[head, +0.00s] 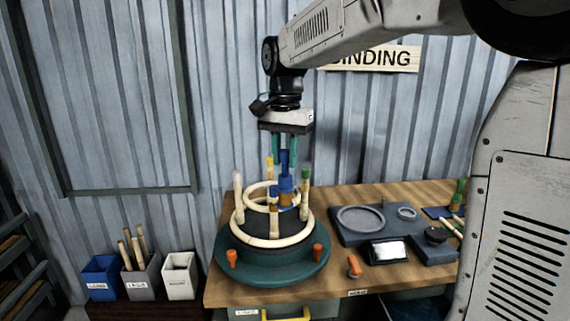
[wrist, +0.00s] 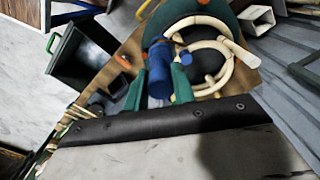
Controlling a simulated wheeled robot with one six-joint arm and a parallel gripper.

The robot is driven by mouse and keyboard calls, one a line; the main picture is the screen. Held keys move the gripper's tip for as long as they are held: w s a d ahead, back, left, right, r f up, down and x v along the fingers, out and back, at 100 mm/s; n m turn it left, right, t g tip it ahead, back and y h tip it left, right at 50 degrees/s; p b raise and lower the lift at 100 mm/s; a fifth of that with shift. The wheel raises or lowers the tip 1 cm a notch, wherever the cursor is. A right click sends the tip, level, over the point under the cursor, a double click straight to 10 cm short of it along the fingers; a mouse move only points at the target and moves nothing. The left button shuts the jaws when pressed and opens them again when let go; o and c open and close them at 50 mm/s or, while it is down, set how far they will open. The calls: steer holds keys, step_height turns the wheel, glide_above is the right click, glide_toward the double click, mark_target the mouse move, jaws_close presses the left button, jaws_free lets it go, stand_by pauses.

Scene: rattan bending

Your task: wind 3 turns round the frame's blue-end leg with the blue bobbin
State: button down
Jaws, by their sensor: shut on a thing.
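My gripper (head: 284,160) points down over the frame, its teal fingers shut on the blue bobbin (head: 286,184), which has an orange band. The bobbin also shows upright between the fingers in the wrist view (wrist: 160,72). The frame (head: 262,241) is pale rattan, with rings and upright legs, on a dark green turntable (head: 228,262). The blue-end leg (head: 274,196) stands at the front of the frame, just left of the bobbin. I cannot tell whether they touch or how any strand lies round the leg.
Other legs have yellow (head: 269,160), green (head: 305,174) and pale (head: 238,177) ends. Orange pegs (head: 318,252) stand on the turntable rim. A dark tray (head: 410,240) lies on the bench (head: 335,282) at right. Blue, grey and white bins (head: 179,277) stand at left.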

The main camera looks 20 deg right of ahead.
steer(key=shift+r, duration=4)
